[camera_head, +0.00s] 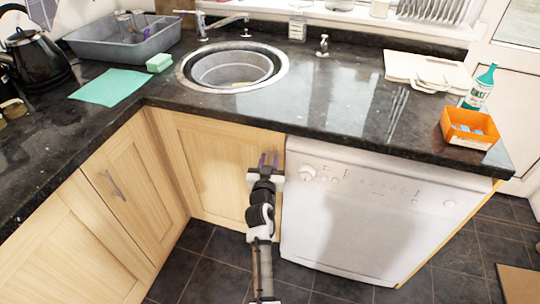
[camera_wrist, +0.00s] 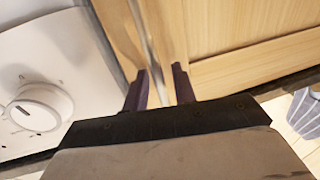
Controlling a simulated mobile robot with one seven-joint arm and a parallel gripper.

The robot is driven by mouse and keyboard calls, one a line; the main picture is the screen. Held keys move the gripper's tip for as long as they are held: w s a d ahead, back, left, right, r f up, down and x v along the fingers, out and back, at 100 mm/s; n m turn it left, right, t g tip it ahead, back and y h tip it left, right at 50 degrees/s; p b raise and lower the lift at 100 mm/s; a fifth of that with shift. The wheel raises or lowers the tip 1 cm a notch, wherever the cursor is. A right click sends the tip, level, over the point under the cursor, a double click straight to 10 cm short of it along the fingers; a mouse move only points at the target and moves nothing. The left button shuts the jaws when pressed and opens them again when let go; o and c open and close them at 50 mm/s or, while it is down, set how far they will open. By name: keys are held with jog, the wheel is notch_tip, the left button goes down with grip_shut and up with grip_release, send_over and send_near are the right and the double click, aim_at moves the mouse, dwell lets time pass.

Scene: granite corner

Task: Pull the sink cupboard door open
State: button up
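The sink cupboard door (camera_head: 212,165) is a light wood panel below the round sink, and it looks shut in the head view. In the wrist view the door (camera_wrist: 235,25) fills the upper right. My gripper (camera_head: 268,160) is at the door's upper right side, next to the dishwasher. In the wrist view its two dark purple fingers (camera_wrist: 160,85) stand apart, with a slim metallic handle (camera_wrist: 150,45) running up between them. A gap shows between the handle and the right finger. My gripper hides the handle in the head view.
The white dishwasher (camera_head: 355,215) stands right of the door, its knob (camera_wrist: 42,108) close to my gripper in the wrist view. Another wood cupboard (camera_head: 130,185) with a handle meets the corner at left. The dark counter (camera_head: 330,90) overhangs above. The tiled floor (camera_head: 205,265) in front is clear.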

grip_shut()
dwell(0.3)
jog(key=shift+s, duration=0.15)
